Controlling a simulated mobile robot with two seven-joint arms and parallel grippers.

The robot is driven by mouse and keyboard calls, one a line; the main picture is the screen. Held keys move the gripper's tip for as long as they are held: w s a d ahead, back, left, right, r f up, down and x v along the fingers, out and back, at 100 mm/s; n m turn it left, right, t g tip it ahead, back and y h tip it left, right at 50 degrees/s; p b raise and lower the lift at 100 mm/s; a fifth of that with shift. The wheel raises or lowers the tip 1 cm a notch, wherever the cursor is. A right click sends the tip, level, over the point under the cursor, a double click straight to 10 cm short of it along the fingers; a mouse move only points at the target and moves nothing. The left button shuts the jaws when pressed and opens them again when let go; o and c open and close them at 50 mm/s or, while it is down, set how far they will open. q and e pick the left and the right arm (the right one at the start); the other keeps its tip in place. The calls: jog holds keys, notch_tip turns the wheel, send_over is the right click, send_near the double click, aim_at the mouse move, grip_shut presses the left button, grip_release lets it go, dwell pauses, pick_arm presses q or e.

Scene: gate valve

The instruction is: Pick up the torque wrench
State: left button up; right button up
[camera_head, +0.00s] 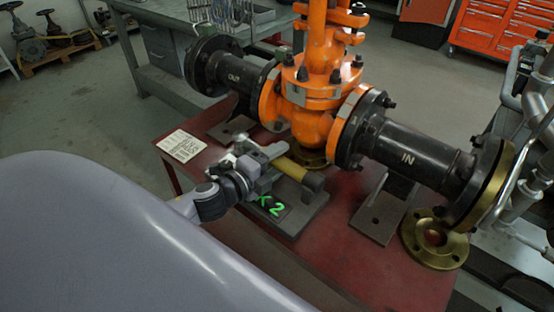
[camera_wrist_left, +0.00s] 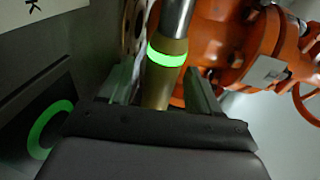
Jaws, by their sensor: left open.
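The torque wrench (camera_head: 300,172) shows in the head view as a tan, yellowish cylinder in front of the orange valve, above a dark grey block. In the left wrist view the wrench (camera_wrist_left: 160,88) has a tan grip, a glowing green band and a silver shaft running up. My left gripper (camera_head: 270,158) reaches over the block from the left. In the wrist view its open fingers (camera_wrist_left: 162,88) stand on either side of the wrench's grip. I cannot tell whether either finger touches it. Part of the wrench is hidden by the gripper. My right gripper is not in view.
The orange gate valve (camera_head: 312,95) with black flanged pipes stands close behind the wrench on the red table (camera_head: 320,270). A brass flange (camera_head: 437,240) lies at the right. A printed sheet (camera_head: 181,146) lies at the left. The table's front is bare.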

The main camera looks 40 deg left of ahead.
pick_arm(q)
jog(key=shift+w, duration=0.3)
